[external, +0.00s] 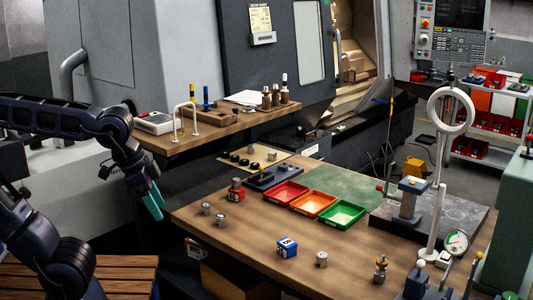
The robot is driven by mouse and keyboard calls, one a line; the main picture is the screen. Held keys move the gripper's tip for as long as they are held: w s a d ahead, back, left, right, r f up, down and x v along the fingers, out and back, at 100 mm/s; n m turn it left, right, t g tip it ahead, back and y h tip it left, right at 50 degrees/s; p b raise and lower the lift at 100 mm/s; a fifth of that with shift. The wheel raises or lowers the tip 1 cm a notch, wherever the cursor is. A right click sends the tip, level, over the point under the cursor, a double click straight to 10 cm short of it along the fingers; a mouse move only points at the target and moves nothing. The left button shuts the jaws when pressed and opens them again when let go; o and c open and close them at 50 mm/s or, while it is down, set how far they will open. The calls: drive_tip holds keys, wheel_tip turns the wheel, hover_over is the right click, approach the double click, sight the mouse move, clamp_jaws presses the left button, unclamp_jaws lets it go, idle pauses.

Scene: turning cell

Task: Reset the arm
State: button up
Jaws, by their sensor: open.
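My arm (60,118) reaches in from the left edge of the external view, bent downward at the wrist. My gripper (153,203) has teal fingers and points down. It hangs left of the wooden workbench (225,235), in front of the grey machine, apart from the objects on the bench. The fingers overlap in this view, and nothing shows held between them; it is open.
The bench holds red (286,193), orange (313,204) and green (343,214) trays, a blue block (287,247), a red block (237,190) and small metal cylinders. A raised wooden shelf (180,148) stands behind my gripper. A tall ring stand (440,200) is at right.

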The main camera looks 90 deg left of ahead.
drive_tip(key=shift+s+d+f+m, duration=0.3)
drive_tip(key=shift+s+d+f, duration=0.1)
drive_tip(key=shift+s, duration=0.2)
drive_tip(key=shift+s+d+f+m, duration=0.3)
drive_tip(key=shift+s+f, duration=0.05)
drive_tip(key=shift+s, duration=0.25)
